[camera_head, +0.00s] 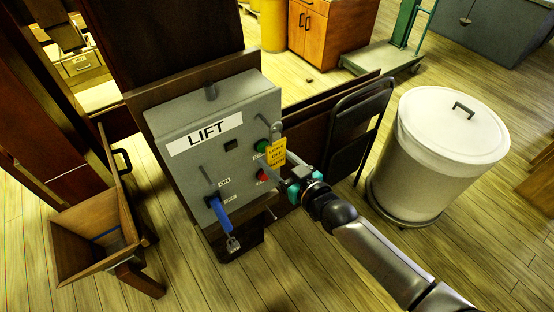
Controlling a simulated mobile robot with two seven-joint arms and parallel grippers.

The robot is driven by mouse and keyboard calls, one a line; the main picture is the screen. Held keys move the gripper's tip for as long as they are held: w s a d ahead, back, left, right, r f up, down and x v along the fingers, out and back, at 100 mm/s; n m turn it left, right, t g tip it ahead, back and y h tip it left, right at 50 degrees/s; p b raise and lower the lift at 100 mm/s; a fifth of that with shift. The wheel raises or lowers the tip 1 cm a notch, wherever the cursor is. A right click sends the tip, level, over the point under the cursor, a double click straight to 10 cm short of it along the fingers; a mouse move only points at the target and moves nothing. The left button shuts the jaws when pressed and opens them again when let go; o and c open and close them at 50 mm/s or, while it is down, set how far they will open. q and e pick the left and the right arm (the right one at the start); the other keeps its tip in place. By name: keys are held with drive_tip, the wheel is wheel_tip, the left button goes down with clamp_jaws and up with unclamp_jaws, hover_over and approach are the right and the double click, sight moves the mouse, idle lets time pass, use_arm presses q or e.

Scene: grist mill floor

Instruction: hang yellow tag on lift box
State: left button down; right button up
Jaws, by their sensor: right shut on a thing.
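The grey lift box (186,160) with a white "LIFT" label stands on a dark post at the centre. It carries a green button, a red button and a blue lever (221,214) that points down, with a small metal piece at its lower end. The yellow tag (276,152) with dark print is upright at the box's right edge, with a grey loop above it. My right gripper (283,179) is shut on the tag near its lower end. Whether the loop touches the box I cannot tell. My left gripper is not in view.
A white lidded bin (440,150) stands to the right of my right arm. A dark folding chair (358,118) leans behind the gripper. A wooden hopper (95,240) stands at the lower left. Open plank floor lies below the box.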

drive_tip(key=shift+r+b+x, duration=0.1)
drive_tip(key=shift+b+x, duration=0.2)
drive_tip(key=shift+x, duration=0.3)
drive_tip(key=shift+r+b+x, duration=0.15)
drive_tip(key=shift+b+x, duration=0.1)
drive_tip(key=shift+x, duration=0.4)
drive_tip(key=shift+f+b, duration=0.6)
drive_tip(key=shift+f, duration=0.05)
idle(0.3)
drive_tip(key=o, duration=1.3)
drive_tip(key=shift+s, duration=0.1)
drive_tip(key=p+v, duration=0.1)
drive_tip(key=v, duration=1.4)
drive_tip(key=shift+r+p, duration=0.1)
drive_tip(key=shift+p, duration=0.2)
